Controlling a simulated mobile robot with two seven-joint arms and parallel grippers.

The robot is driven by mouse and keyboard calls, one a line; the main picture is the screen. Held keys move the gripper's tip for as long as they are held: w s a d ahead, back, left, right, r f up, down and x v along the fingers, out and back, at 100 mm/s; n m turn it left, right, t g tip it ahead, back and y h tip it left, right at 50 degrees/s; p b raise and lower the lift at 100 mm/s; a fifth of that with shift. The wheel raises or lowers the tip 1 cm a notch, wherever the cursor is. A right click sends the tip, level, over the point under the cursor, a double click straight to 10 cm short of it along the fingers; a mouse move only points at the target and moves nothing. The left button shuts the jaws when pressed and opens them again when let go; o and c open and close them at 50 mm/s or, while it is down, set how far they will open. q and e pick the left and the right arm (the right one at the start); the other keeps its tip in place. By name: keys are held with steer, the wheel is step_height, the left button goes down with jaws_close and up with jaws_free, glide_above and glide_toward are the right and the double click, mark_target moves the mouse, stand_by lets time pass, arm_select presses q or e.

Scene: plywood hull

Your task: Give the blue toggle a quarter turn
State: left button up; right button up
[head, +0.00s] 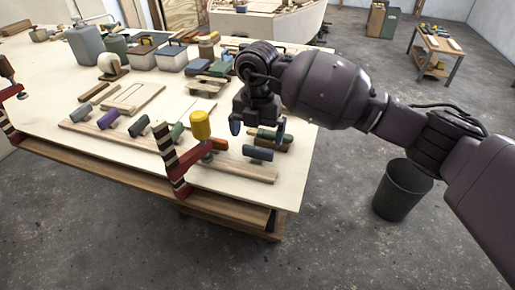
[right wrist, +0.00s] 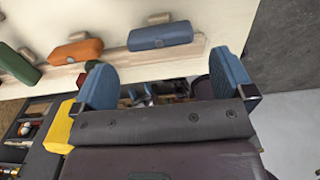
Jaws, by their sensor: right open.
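The blue toggle (head: 258,153) sits at the right end of a wooden strip (head: 235,168) near the table's front right corner. It lies roughly along the strip. In the right wrist view the blue toggle (right wrist: 160,36) shows ahead of the fingers, beside an orange toggle (right wrist: 76,51). My right gripper (head: 257,125) hangs with fingers down above and just behind the blue toggle. It is open and empty, and its fingers (right wrist: 165,78) are apart from the toggle. My left gripper is not in view.
A clamp with a yellow handle (head: 201,125) stands at the front edge, left of the blue toggle. Purple (head: 107,119), slate and green toggles line the strip further left. A dark bin (head: 400,190) stands on the floor.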

mark_target(258, 148)
step_height(258, 148, down, 4)
steer(key=shift+f+b, duration=0.25)
steer(key=shift+b, duration=0.05)
steer(key=shift+f, duration=0.7)
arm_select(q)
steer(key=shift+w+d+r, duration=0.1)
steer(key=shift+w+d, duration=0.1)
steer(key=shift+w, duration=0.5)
arm_select(e)
steer(key=shift+c, duration=0.6)
steer(key=c, duration=0.6)
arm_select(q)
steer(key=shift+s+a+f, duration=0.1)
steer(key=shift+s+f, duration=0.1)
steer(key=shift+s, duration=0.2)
